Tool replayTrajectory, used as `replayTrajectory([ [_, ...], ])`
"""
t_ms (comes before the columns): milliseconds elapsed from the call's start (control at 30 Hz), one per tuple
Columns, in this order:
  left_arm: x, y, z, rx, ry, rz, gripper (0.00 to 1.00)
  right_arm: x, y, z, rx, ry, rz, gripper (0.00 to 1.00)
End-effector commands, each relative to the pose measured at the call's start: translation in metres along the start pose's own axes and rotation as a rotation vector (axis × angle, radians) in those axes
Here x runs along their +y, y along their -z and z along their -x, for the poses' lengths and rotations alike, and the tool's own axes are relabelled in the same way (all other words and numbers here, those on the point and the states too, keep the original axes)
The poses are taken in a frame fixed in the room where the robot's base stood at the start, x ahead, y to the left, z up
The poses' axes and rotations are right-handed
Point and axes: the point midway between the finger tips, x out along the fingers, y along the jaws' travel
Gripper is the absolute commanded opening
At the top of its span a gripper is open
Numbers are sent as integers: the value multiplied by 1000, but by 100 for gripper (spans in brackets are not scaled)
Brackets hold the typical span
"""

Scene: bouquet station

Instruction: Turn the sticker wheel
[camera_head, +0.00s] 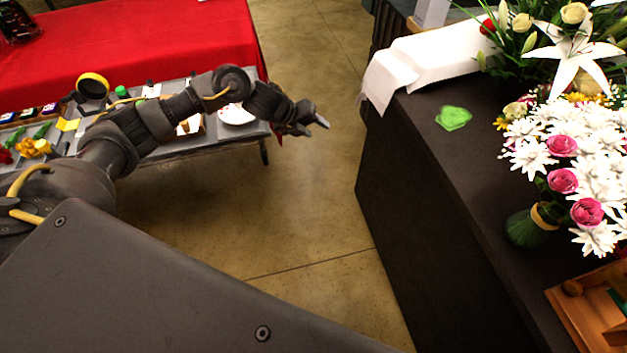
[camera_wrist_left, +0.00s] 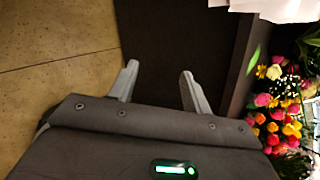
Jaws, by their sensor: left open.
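My left gripper (camera_head: 310,121) is held out over the gap between the grey table and the dark counter. In the left wrist view its two fingers (camera_wrist_left: 160,84) stand apart with nothing between them. A flat white round thing (camera_head: 238,115) lies near the right end of the grey table, partly behind my left arm. I cannot tell whether it is the sticker wheel. Nothing else in view is clearly a sticker wheel. My right gripper is not in view.
The grey table (camera_head: 190,142) holds several small coloured items. A red-covered table (camera_head: 160,45) stands behind it. The dark counter (camera_head: 420,150) bears white paper (camera_head: 430,62), a green patch (camera_head: 453,117), a bouquet (camera_head: 575,165) and a wooden tray (camera_head: 572,322). Bare floor (camera_head: 310,200) lies between.

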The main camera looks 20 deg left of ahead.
Motion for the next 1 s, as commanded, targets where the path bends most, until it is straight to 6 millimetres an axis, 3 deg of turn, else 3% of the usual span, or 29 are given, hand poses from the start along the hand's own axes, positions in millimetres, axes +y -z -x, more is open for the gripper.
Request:
replayTrajectory([
  [233, 5, 32, -44, 5, 60, 304, 48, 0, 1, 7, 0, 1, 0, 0],
  [500, 39, 55, -85, 6, 76, 652, 48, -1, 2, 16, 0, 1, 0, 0],
  [1000, 101, 95, -126, -22, 56, 1053, 48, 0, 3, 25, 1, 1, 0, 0],
])
